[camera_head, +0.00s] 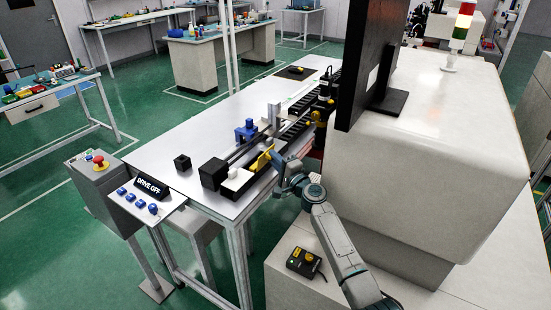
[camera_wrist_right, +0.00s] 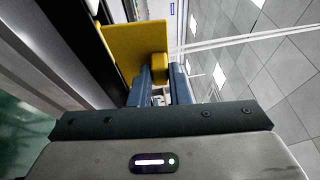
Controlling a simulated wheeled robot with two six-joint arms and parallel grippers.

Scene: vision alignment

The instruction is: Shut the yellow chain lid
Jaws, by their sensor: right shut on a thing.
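The yellow chain lid (camera_head: 261,159) stands at a tilt over the dark conveyor channel on the long table. In the right wrist view the lid (camera_wrist_right: 128,42) is a flat yellow panel with a thick yellow knob (camera_wrist_right: 159,66) at its edge. My right gripper (camera_head: 278,163) reaches the lid from the right in the head view. In the wrist view my two blue-grey fingers (camera_wrist_right: 162,82) are shut on the knob, one on each side. The lid's lower edge and hinge are hard to make out. My left gripper is not in view.
A black and white block unit (camera_head: 228,178) sits at the near end of the conveyor. A blue fixture (camera_head: 246,130) stands to its left side. A large white machine housing (camera_head: 430,130) with a black screen (camera_head: 366,65) bounds the right. The left of the white tabletop (camera_head: 190,135) is mostly clear.

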